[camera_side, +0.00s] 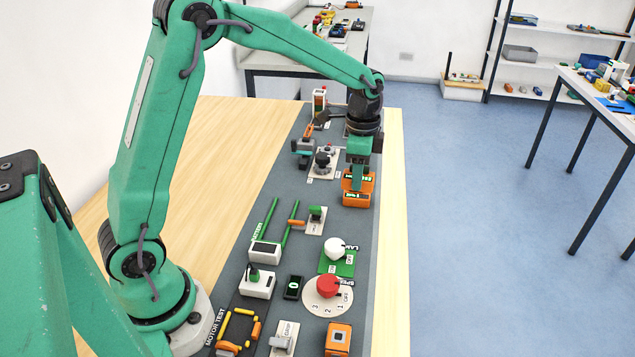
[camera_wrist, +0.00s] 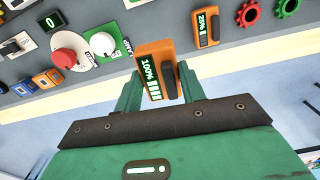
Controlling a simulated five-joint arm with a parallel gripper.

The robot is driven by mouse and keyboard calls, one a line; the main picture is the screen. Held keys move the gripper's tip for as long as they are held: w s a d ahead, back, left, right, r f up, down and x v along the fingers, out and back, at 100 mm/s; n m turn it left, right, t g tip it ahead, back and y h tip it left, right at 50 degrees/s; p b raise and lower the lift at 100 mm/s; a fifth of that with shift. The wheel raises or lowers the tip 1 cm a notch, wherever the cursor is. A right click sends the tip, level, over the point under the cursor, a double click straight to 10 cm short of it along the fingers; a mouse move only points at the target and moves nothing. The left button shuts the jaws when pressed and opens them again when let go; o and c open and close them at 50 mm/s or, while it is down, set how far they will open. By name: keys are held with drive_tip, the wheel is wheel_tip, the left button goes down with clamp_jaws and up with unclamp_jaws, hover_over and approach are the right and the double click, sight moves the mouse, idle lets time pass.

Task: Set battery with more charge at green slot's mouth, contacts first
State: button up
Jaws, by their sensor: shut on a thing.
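An orange battery (camera_wrist: 152,50) with a black grip bar and a 100% charge display sits between the green fingers of my gripper (camera_wrist: 158,90) in the wrist view. My gripper is shut on it. In the side view, my gripper (camera_side: 357,180) points down over the orange batteries (camera_side: 356,200), which overlap there; I cannot tell how far the held one is off the mat. Two green rails (camera_side: 292,222) with a battery label and a white box (camera_side: 264,253) lie left and nearer; the slot's mouth is not clear.
A small upright green-topped switch (camera_side: 315,214) and an orange part stand beside the rails. White knob (camera_side: 335,249) and red knob (camera_side: 327,287) stand nearer. Devices on a white plate (camera_side: 323,163) are left of my gripper. The table's wooden right edge (camera_side: 391,200) is close.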

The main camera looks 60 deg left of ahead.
drive_tip(key=s+a+m, duration=0.5)
drive_tip(key=a+m, duration=0.3)
drive_tip(key=m, duration=0.1)
drive_tip(key=s+a+m, duration=0.5)
drive_tip(key=a+m, duration=0.3)
drive_tip(key=shift+f, duration=2.55)
drive_tip(key=shift+f, duration=0.15)
drive_tip(key=shift+f, duration=2.8)
drive_tip(key=shift+f, duration=0.75)
drive_tip(key=o, duration=1)
